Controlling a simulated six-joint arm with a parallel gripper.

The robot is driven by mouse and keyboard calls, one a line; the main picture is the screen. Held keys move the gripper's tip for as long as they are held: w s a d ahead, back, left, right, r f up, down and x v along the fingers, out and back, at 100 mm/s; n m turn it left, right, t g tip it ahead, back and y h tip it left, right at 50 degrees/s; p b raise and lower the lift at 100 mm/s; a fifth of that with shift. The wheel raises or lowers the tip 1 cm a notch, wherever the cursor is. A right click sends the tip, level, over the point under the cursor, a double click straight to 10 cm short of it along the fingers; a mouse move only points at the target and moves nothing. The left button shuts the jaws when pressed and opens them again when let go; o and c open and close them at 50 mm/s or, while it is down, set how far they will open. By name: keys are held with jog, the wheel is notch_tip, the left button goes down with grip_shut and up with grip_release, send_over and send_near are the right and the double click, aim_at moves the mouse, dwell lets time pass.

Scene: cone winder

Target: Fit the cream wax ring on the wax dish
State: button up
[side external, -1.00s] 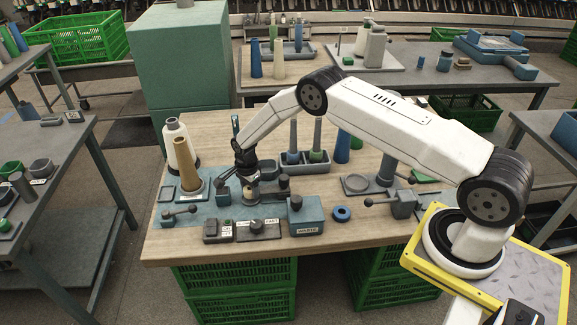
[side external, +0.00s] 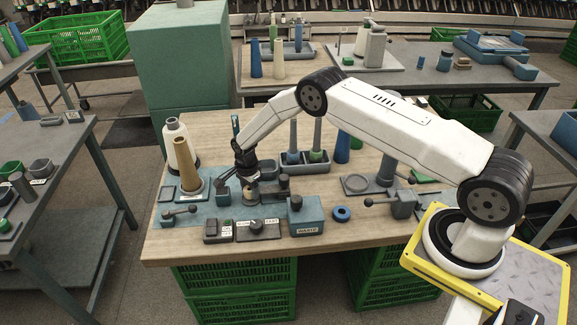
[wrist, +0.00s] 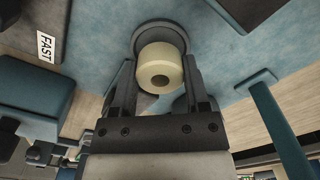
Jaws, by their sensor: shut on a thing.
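The cream wax ring (wrist: 160,66) is between the two fingers of my gripper (wrist: 161,75) in the wrist view, its hole facing the camera. My gripper is shut on it. A round grey dish (wrist: 141,34), which looks like the wax dish, shows directly behind the ring, and its rim curves around the ring's far edge. I cannot tell whether the ring touches it.
A tan cone (side external: 189,166) and a white yarn cone (side external: 180,145) stand left of my gripper. A tray with spindles (side external: 304,163) stands behind to the right.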

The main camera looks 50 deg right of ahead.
jog(key=shift+f, duration=0.7)
dwell(1.3)
jog(key=o, duration=1.3)
jog(key=shift+r, duration=4)
